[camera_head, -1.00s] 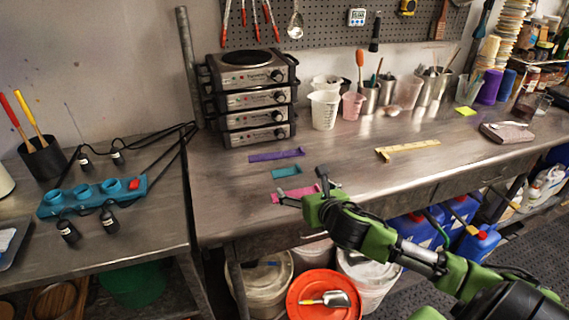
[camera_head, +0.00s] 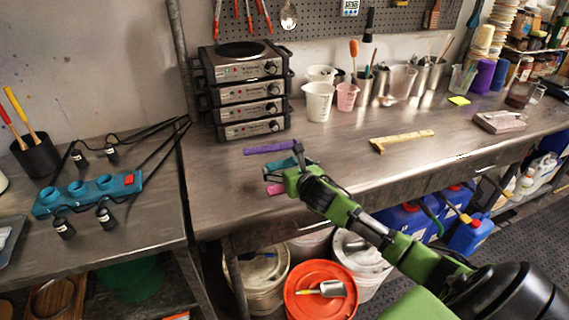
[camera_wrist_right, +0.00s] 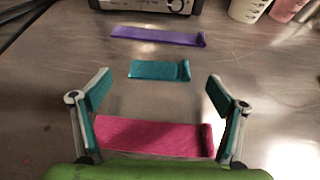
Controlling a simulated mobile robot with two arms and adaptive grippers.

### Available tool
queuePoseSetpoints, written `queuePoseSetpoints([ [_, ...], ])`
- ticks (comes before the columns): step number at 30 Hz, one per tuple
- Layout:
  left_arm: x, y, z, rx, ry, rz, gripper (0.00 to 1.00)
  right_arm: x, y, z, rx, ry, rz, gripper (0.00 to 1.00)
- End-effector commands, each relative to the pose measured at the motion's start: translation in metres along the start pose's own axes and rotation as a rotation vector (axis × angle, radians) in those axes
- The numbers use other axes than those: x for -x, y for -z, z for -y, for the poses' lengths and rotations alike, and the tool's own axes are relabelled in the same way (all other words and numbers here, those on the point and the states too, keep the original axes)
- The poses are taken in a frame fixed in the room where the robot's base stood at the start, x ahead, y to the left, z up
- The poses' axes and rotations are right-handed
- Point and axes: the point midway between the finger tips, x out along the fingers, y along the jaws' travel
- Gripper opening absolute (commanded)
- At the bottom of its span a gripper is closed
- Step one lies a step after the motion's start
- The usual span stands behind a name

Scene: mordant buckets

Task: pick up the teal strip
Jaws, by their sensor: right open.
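The teal strip (camera_wrist_right: 158,70) lies flat on the metal bench with a raised lip at its right end. In the right wrist view it is between a purple strip (camera_wrist_right: 160,36) and a nearer magenta strip (camera_wrist_right: 150,137). My right gripper (camera_wrist_right: 157,84) is open and empty, its teal-padded fingers spread wider than the teal strip, which lies just beyond the fingertips. In the head view my right gripper (camera_head: 283,163) partly hides the teal and magenta strips; the purple strip (camera_head: 271,147) shows clearly. My left gripper is not in view.
Stacked hot plates (camera_head: 243,95) stand behind the strips. A white beaker (camera_head: 318,102) and a pink cup (camera_head: 346,97) stand to the right at the back. A wooden piece (camera_head: 402,140) lies on the right. The bench between it and the strips is clear.

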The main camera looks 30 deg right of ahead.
Motion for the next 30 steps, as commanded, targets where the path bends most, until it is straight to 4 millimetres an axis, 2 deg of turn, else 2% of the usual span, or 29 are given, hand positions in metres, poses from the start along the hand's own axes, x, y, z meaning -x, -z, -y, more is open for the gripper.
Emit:
queuePoseSetpoints([
  [7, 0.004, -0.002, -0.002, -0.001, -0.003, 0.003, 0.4, -0.029, -0.002, 0.0, -0.002, 0.0, 0.001, 0.89],
  [17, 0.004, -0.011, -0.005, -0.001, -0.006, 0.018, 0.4, -0.034, -0.001, 0.001, 0.0, 0.0, 0.0, 0.89],
  [20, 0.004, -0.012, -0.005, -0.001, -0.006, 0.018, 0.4, -0.034, -0.001, 0.0, 0.0, 0.0, 0.001, 0.68],
  [21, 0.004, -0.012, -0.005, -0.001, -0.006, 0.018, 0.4, -0.034, -0.001, 0.001, 0.0, 0.0, 0.001, 0.58],
  [30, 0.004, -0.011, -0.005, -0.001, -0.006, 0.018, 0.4, -0.034, -0.001, 0.001, 0.0, 0.0, 0.0, 0.58],
])
